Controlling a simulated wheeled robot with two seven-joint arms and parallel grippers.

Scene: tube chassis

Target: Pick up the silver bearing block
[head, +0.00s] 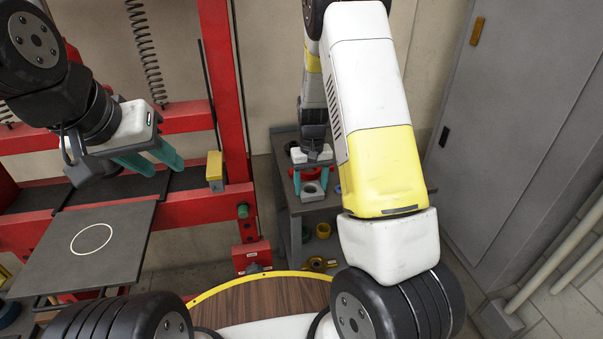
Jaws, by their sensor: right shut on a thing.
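The silver bearing block (311,191), a small grey piece with a round hole, shows between the teal fingers of my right gripper (311,184) above the dark cart (288,150) at the centre back. The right gripper points down and is shut on the block. I cannot tell whether the block touches the cart's surface. My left gripper (151,166) is at the left, its teal fingers apart and empty, in front of the red frame.
A red part (318,173) lies just behind the block. A grey plate with a white circle (60,262) is at the left, by the red frame (215,70). A grey cabinet (520,110) stands right.

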